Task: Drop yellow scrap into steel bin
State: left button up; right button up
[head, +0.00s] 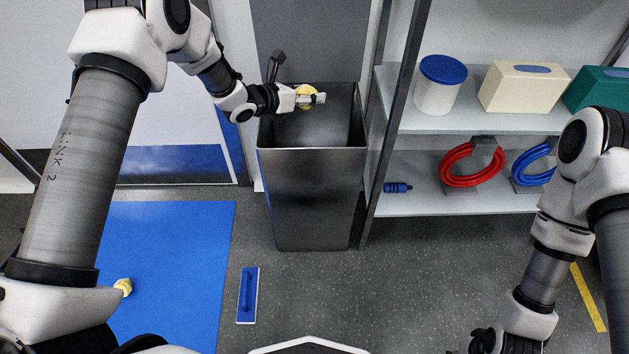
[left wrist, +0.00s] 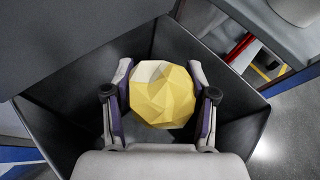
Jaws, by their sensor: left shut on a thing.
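The yellow scrap (left wrist: 162,97) is a faceted, crumpled lump. My left gripper (left wrist: 162,100) is shut on it, with one finger on each side. In the head view the left gripper (head: 310,97) reaches in from the left and holds the scrap (head: 304,92) over the open mouth of the steel bin (head: 312,195). The bin is a tall, dark grey metal box with an open top, and its walls (left wrist: 50,100) surround the scrap in the left wrist view. My right arm is at the lower right of the head view, and its gripper (head: 485,342) is partly cut off at the bottom edge.
A second yellow lump (head: 123,287) lies on the blue mat (head: 180,250) at lower left. A blue float-like tool (head: 247,295) lies on the floor. Shelves (head: 420,204) right of the bin hold a tub (head: 440,90), boxes and coiled hoses. Grey floor before the bin is clear.

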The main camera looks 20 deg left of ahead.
pick_arm(q)
notch_tip(320, 180, down, 3)
jog(key=shift+w+d+f+b, duration=0.1)
jog(key=shift+f+b, duration=0.05)
jog(key=shift+b, duration=0.4)
jog(key=o, duration=0.8)
jog(key=shift+o, duration=0.2)
pick_arm(e)
jog(key=shift+f, duration=0.85)
pick_arm(q)
jog(key=v, duration=1.2)
